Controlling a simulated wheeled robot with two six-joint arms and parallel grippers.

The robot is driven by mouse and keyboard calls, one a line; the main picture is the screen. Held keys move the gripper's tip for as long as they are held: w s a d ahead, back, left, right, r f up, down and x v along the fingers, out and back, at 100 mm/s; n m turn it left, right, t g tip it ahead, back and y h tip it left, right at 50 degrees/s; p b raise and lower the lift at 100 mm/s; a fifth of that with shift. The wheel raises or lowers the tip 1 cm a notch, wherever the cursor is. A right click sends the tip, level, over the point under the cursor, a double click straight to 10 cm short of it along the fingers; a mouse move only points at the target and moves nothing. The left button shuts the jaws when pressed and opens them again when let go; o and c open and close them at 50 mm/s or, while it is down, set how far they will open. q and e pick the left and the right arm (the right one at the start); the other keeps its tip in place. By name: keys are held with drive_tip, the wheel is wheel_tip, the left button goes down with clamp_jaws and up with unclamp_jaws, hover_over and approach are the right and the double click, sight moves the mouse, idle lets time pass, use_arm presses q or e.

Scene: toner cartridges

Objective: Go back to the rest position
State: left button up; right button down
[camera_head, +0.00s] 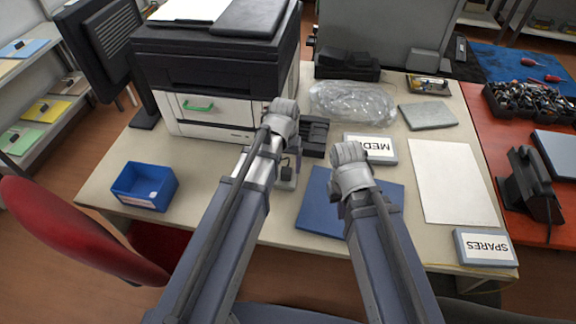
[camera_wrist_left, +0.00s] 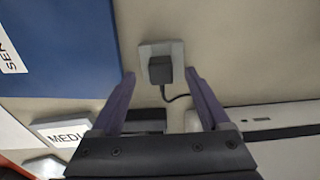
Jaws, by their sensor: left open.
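My left gripper (camera_wrist_left: 162,78) is open in the left wrist view, with two purple fingers apart and nothing held between them. Beyond the fingertips is a small grey block with a black plug (camera_wrist_left: 160,69) and a cable on the beige table. In the head view my left arm reaches toward the printer (camera_head: 215,115), and its fingers are hidden behind the wrist. My right arm's wrist is over the blue mat (camera_head: 315,210); its fingers cannot be made out. Black cartridge-like parts (camera_head: 315,135) lie just right of my left wrist.
A blue bin (camera_head: 144,186) is at the left. A MEDIA box (camera_head: 371,149), bubble wrap (camera_head: 352,103), a white sheet (camera_head: 452,182) and a SPARES box (camera_head: 484,247) are at the right. A red chair (camera_head: 75,235) is at the front left. A dark monitor (camera_head: 101,40) stands beside the printer.

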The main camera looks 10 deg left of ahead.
use_arm(q)
drive_tip(key=shift+w+a+r+p, duration=0.1)
drive_tip(key=shift+r+p, duration=0.85)
drive_tip(key=shift+r, duration=0.55)
drive_tip(key=s+d+m+g+y, duration=0.1)
drive_tip(key=s+d+m, duration=0.2)
drive_tip(key=s, duration=1)
drive_tip(key=d, duration=0.3)
drive_tip(key=shift+s+d+m, duration=0.15)
drive_tip(key=shift+m, duration=0.25)
use_arm(e)
wheel_tip(320, 180, up, 3)
drive_tip(key=shift+f, duration=0.1)
